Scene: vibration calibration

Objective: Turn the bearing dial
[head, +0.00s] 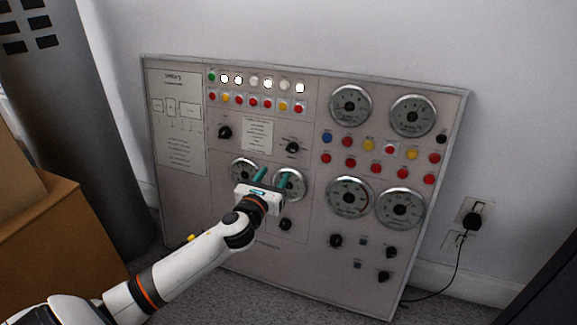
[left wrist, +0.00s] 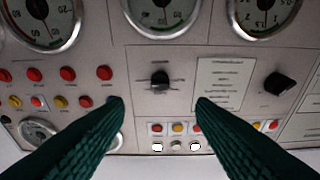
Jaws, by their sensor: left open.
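The grey control panel (head: 270,246) leans against the wall. It carries several black knobs; their labels are too small to read, so I cannot tell which is the bearing dial. My left gripper (head: 271,177) is in front of the two small gauges, its teal fingers open and empty. In the left wrist view the panel appears upside down. There, a black knob (left wrist: 160,80) shows beyond the gap between the open fingertips (left wrist: 159,103), apart from them; it appears in the head view as the upper right knob (head: 292,147). Another knob (left wrist: 280,83) is to its right. My right gripper is out of view.
Several large gauges (head: 350,105) and coloured buttons fill the panel's right side. A wall socket with a black plug (head: 472,221) is right of it. A cardboard box (head: 60,240) and a grey cylinder (head: 95,110) stand at left. Carpet lies in front.

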